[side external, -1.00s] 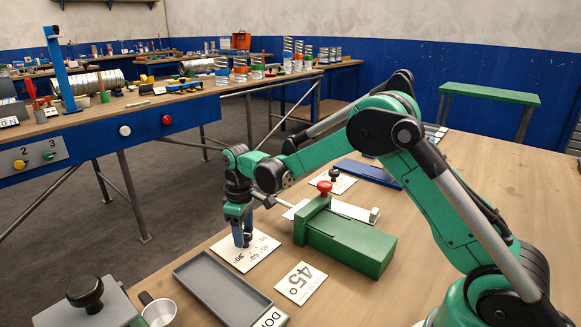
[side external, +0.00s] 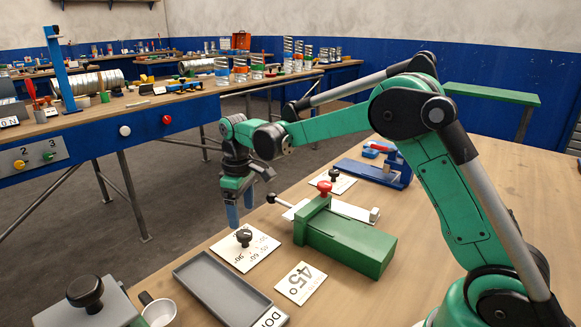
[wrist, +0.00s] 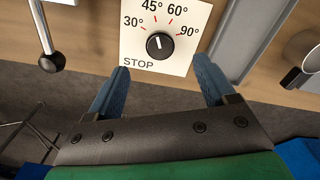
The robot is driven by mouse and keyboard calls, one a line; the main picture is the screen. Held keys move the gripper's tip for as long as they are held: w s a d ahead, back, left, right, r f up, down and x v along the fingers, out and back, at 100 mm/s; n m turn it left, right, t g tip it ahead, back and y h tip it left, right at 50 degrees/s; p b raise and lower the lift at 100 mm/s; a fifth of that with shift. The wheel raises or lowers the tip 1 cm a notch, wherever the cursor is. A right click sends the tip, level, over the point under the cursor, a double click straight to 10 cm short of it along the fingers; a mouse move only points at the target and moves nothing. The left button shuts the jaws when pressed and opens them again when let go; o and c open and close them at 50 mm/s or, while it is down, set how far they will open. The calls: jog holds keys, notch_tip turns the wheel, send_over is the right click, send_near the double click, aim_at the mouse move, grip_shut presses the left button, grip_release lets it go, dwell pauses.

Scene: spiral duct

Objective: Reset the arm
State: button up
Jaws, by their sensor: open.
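My green arm reaches over the wooden table from the right. My gripper (side external: 233,214) points down with blue fingers, open and empty. It is raised beside the angle dial card, to the left of its black knob (side external: 243,237) in the side view. In the wrist view the open fingers (wrist: 160,90) point toward the white dial card (wrist: 191,57), which is marked STOP, 30°, 45°, 60° and 90°. The black knob with its white pointer line shows between and beyond the fingertips (wrist: 159,45). Nothing is between the fingers.
A green block fixture (side external: 345,243) with a lever and red knob stands right of the card. A blue device (side external: 375,172) stands behind. The table's left edge lies under my gripper.

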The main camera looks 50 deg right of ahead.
jog(key=shift+s+r, duration=0.15)
jog(key=shift+r, duration=0.15)
jog(key=s+a+r+m+t, duration=0.1)
jog(key=s+r+m+t, duration=0.1)
jog(key=s, duration=0.5)
jog(key=s+a+r+m+t, duration=0.1)
jog(key=s+r+m+t, duration=0.1)
jog(key=s+t, duration=0.3)
jog(key=s+r, duration=0.1)
jog(key=s, duration=0.2)
jog(key=shift+s+r+m, duration=0.2)
jog(key=shift+s+m, duration=0.05)
jog(key=shift+m, duration=0.05)
